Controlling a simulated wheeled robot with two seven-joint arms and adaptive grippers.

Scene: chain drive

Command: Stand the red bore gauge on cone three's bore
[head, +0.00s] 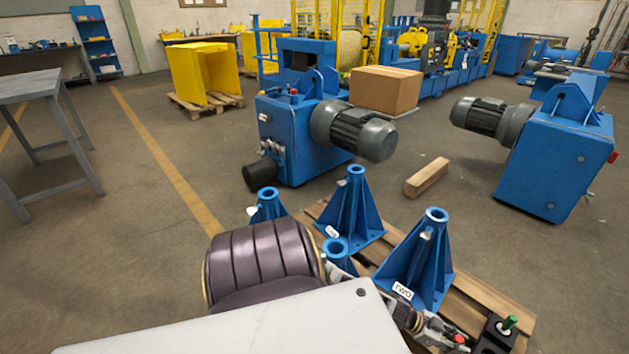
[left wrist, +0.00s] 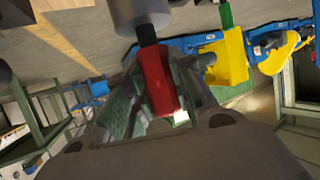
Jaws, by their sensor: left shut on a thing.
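My left gripper (head: 443,333) is at the lower right of the head view, beside a black block (head: 494,338). It is shut on the red bore gauge (head: 459,339). In the left wrist view the red handle (left wrist: 158,82) lies between the fingers, with a black collar and a wider grey cylinder beyond it. Several blue cone stands with round top bores stand behind the gripper. The nearest right one (head: 418,260) is labelled TWO. Another (head: 353,212) has a label I cannot read. Two more (head: 268,206), (head: 337,252) are partly hidden by my arm.
A green-handled gauge (head: 510,323) stands in the black block; its handle also shows in the left wrist view (left wrist: 226,15). A wooden pallet (head: 490,302) lies under the cones. Blue motor units (head: 290,140), (head: 555,165) and a wooden beam (head: 427,177) are behind.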

